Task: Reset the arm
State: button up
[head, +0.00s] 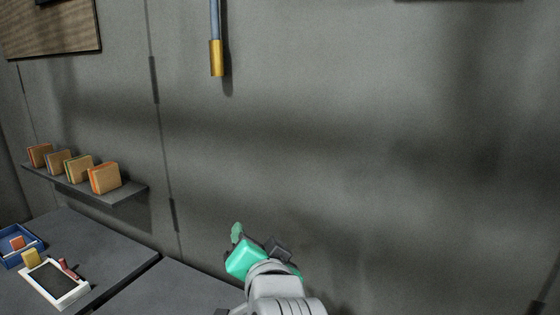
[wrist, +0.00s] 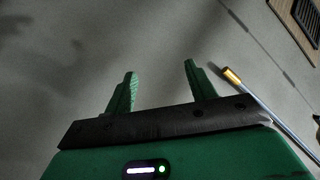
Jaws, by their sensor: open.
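My gripper (wrist: 158,90) shows in the wrist view with its two green fingers apart and nothing between them. It faces the grey wall. In the head view my gripper (head: 238,232) is at the bottom centre, raised in front of the wall, with its green body and part of a finger showing. The rest of the fingers is hidden from that side. It touches nothing that I can see.
A blue hose with a brass end (head: 216,58) hangs on the wall; its brass end (wrist: 231,76) is right of my fingers in the wrist view. A shelf (head: 128,197) holds several boxes. A blue tray (head: 8,262) and a white-framed tray (head: 72,296) lie on the counter at left.

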jog(key=s+d+r+n+t+h, duration=0.25)
jog(key=s+r+t, duration=0.25)
jog(key=s+r, duration=0.6)
jog(key=s+d+r+n+t+h, duration=0.25)
jog(key=s+r+t, duration=0.3)
jog(key=s, duration=0.95)
notch_tip(320, 180, up, 20)
jog(key=w+g+y+p, duration=0.1)
jog(key=p, duration=1.8)
jog(key=shift+w+a, duration=0.2)
jog(key=shift+a, duration=0.2)
